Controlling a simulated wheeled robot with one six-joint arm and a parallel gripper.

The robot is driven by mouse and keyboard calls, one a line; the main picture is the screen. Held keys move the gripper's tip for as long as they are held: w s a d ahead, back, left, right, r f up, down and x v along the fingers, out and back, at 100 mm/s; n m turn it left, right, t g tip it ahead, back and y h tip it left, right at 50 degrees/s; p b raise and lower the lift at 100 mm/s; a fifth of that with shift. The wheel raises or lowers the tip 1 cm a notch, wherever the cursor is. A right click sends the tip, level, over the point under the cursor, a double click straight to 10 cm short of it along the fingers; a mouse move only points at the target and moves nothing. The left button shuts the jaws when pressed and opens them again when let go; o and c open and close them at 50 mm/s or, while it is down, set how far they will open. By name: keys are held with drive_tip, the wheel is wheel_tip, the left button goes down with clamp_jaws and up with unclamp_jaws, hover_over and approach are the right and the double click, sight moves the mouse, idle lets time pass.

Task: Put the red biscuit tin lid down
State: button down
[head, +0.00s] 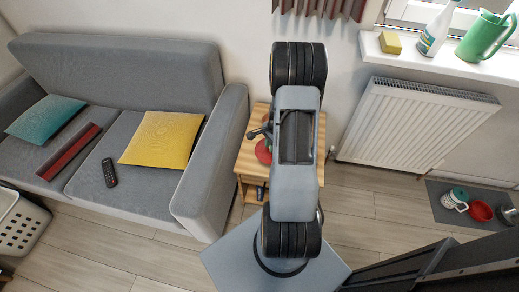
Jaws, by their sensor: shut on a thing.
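The red biscuit tin lid (263,153) shows as a small red round patch over the wooden side table (246,163), just left of my arm. My arm hides most of it. My gripper (262,134) shows as a dark shape at the lid's far edge, partly hidden by my arm. It is shut on the lid. I cannot tell whether the lid touches the table top. A bit of green shows beside the lid, mostly hidden.
A grey sofa (235,120) with a yellow cushion (162,139) stands left of the table. A white radiator (415,125) is on the wall to the right. A red bowl (481,210) and other items sit on a grey floor mat (447,217). Open floor lies in front.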

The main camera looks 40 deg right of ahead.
sight(262, 141)
drive_tip(key=w+f, duration=0.3)
drive_tip(key=w+f+b, duration=0.1)
drive_tip(key=w+f, duration=0.2)
drive_tip(key=shift+w+a+f, duration=0.15)
drive_tip(key=shift+w+a, duration=0.05)
drive_tip(key=shift+w, duration=0.05)
drive_tip(key=shift+w+f+b, duration=0.15)
drive_tip(key=shift+f+b, duration=0.25)
drive_tip(key=shift+f, duration=0.5)
drive_tip(key=shift+w+f+b, duration=0.15)
drive_tip(key=shift+f+b, duration=0.2)
drive_tip(key=shift+f, duration=0.55)
drive_tip(key=shift+f, duration=0.1)
drive_tip(key=c, duration=1)
unclamp_jaws()
